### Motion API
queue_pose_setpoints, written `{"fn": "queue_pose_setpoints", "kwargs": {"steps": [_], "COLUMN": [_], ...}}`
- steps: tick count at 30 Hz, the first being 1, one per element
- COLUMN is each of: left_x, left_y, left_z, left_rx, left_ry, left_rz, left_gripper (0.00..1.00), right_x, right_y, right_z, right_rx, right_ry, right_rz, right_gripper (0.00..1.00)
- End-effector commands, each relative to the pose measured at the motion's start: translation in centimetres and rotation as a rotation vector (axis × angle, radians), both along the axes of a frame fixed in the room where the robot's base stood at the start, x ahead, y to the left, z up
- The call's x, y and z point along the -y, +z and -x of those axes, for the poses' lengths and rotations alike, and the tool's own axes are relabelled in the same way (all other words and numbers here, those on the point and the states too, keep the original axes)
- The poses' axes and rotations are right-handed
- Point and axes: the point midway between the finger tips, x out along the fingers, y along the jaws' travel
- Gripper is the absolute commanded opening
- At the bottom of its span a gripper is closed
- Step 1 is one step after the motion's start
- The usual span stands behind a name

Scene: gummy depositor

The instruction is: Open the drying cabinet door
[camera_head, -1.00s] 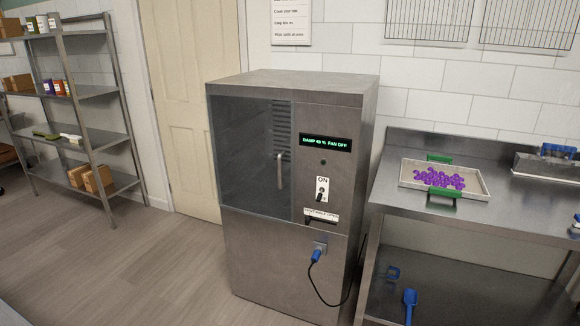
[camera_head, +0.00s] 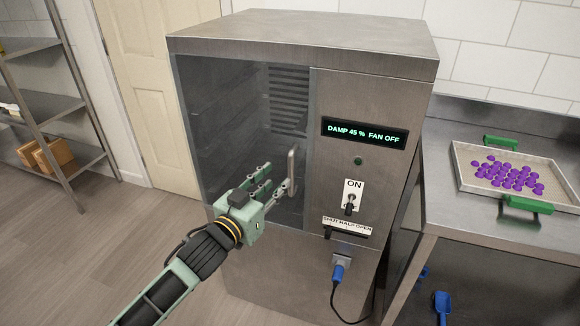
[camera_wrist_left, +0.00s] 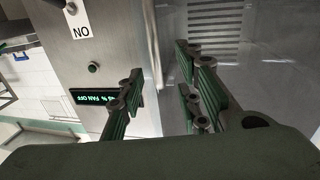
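The drying cabinet (camera_head: 375,80) is a steel box with a dark glass door (camera_head: 222,110) on its left front, and the door looks shut. A vertical metal bar handle (camera_head: 292,172) stands at the door's right edge. My left gripper (camera_head: 277,180) is open in front of the handle. In the left wrist view the handle (camera_wrist_left: 152,40) shows in the gap between the spread fingers of the left gripper (camera_wrist_left: 160,80), nearer the top of the picture. I cannot tell whether a finger touches it. My right gripper is not in view.
The cabinet's right panel carries a display (camera_head: 364,133) reading DAMP 45 % FAN OFF, an ON switch (camera_head: 350,197), a vent slider (camera_head: 347,227) and a blue plug (camera_head: 338,272). A tray (camera_head: 470,180) of purple gummies lies on the steel table at right. A shelf rack (camera_head: 60,110) stands at left.

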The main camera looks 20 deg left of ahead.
Motion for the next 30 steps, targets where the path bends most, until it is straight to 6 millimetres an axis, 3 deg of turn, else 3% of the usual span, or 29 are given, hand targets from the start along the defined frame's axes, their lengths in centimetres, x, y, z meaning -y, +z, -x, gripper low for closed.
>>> {"fn": "queue_pose_setpoints", "kwargs": {"steps": [7,15,21,27,30], "left_x": [0.9,1.8,2.0,2.0,2.0], "left_y": [1.1,0.9,0.8,0.8,0.8], "left_z": [-2.7,-6.5,-7.4,-7.4,-7.4], "left_rx": [0.017,0.014,0.013,0.013,0.013], "left_ry": [-0.006,-0.006,-0.006,-0.006,-0.006], "left_rz": [0.003,0.004,0.003,0.002,0.002], "left_gripper": [0.32,0.32,0.32,0.32,0.25], "right_x": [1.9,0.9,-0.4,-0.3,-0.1], "right_y": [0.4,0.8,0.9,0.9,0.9], "right_z": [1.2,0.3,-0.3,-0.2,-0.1], "right_rx": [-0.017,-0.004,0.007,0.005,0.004], "right_ry": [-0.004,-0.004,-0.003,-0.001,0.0], "right_rz": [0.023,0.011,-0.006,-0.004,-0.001], "right_gripper": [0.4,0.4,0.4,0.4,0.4]}}
